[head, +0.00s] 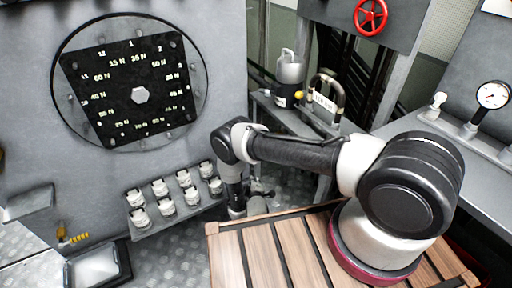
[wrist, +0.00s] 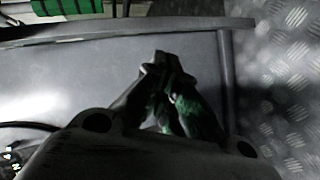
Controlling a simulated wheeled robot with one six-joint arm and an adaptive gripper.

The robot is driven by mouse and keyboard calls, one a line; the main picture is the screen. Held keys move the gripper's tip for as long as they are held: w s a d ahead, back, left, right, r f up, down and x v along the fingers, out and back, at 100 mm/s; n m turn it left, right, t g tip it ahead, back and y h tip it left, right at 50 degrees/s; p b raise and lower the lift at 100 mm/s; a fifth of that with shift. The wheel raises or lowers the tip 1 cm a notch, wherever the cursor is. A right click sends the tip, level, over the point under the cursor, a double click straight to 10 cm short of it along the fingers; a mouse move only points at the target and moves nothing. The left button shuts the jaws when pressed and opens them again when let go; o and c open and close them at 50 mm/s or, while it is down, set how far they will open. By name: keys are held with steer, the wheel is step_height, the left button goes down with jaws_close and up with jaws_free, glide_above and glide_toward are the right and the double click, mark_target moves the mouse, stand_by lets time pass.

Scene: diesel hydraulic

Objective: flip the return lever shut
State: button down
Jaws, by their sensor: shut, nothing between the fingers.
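I cannot make out the return lever for certain in either view. In the head view an arched metal handle (head: 338,88) with a small white label, too small to read surely, stands on the grey bench beyond my arm. My gripper (wrist: 160,62) is shut and empty in the wrist view, its dark fingers together over a smooth grey surface (wrist: 100,75). In the head view my arm reaches left and bends down past the bench, and my fingertips are not clear there. No lever shows between or touching the fingers in the wrist view.
A silver canister (head: 289,72) stands beside the handle on the bench. A red valve wheel (head: 370,16) and a pressure gauge (head: 492,94) are further right. A rack of several white fittings (head: 165,207) sits left of my arm. A round-framed dark dial plate (head: 115,70) is on the left wall.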

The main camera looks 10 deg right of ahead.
step_height(320, 180, up, 8)
steer(key=w+n+t+h, duration=0.1)
steer(key=w+n+t, duration=0.1)
steer(key=n+t, duration=0.1)
steer(key=shift+w+d+t, duration=0.15)
steer(key=shift+w+t, duration=0.1)
steer(key=shift+t, duration=0.15)
steer(key=shift+w, duration=0.1)
steer(key=w+d, duration=0.2)
steer(key=w, duration=0.8)
steer(key=shift+s+d, duration=0.65)
steer(key=shift+s, duration=0.2)
steer(key=shift+s+d, duration=0.6)
steer(key=shift+s, duration=0.25)
